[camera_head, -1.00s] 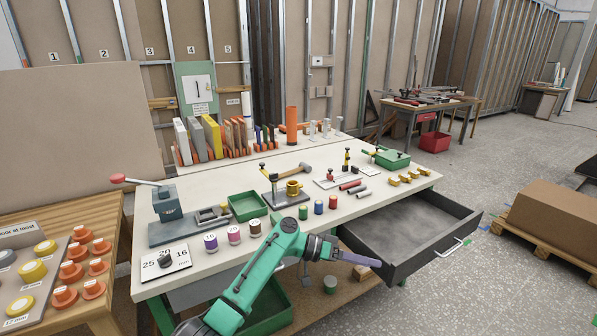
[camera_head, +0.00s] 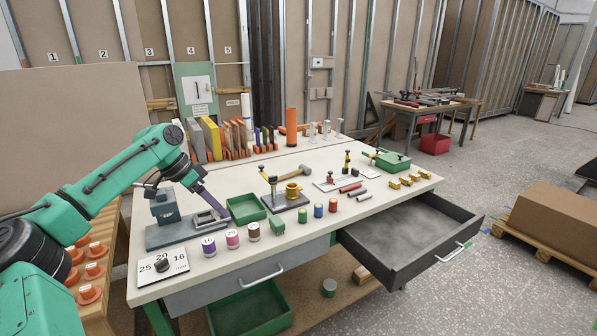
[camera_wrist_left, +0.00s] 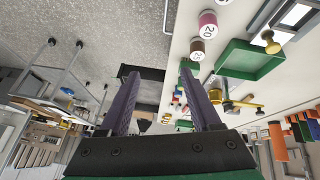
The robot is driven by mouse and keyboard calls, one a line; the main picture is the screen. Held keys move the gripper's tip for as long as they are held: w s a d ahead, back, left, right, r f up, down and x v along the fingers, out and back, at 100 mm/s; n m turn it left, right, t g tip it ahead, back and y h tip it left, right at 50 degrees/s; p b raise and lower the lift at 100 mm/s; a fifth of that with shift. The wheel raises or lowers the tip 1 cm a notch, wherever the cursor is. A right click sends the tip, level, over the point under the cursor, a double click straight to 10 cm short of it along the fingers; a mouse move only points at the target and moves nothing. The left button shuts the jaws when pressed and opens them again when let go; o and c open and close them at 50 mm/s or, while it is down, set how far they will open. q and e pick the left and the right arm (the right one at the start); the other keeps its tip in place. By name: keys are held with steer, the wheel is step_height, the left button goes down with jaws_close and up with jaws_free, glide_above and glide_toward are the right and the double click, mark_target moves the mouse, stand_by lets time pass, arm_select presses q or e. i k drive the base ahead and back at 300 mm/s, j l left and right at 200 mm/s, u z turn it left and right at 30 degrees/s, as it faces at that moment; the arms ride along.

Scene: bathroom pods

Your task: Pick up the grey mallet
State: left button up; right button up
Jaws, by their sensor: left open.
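The grey mallet (camera_head: 303,171) lies towards the back middle of the white workbench (camera_head: 240,258), behind a gold cup-like part (camera_head: 292,191). It has a grey head and a light wooden handle. My left gripper (camera_head: 222,209) is to the left of the mallet and well apart from it, above the bench near the grey vise-like tool (camera_head: 163,207). In the left wrist view, its two purple fingers (camera_wrist_left: 160,75) are spread with nothing between them. I cannot make out the mallet clearly in that view. My right gripper is not in view.
A green tray (camera_head: 231,213) stands between my left gripper and the mallet. Labelled spools (camera_head: 232,238) and small coloured cylinders (camera_head: 318,209) line the front. An open drawer (camera_head: 377,258) sticks out at the right. Upright boards (camera_head: 212,138) stand in a rack at the back.

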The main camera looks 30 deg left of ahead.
mark_target(302, 168)
steer(key=i+j, duration=0.25)
steer(key=i, duration=0.2)
steer(key=i+j, duration=0.2)
steer(key=i, duration=0.25)
steer(key=i+j, duration=0.25)
steer(key=i, duration=0.2)
steer(key=i+j, duration=0.2)
steer(key=i, duration=0.25)
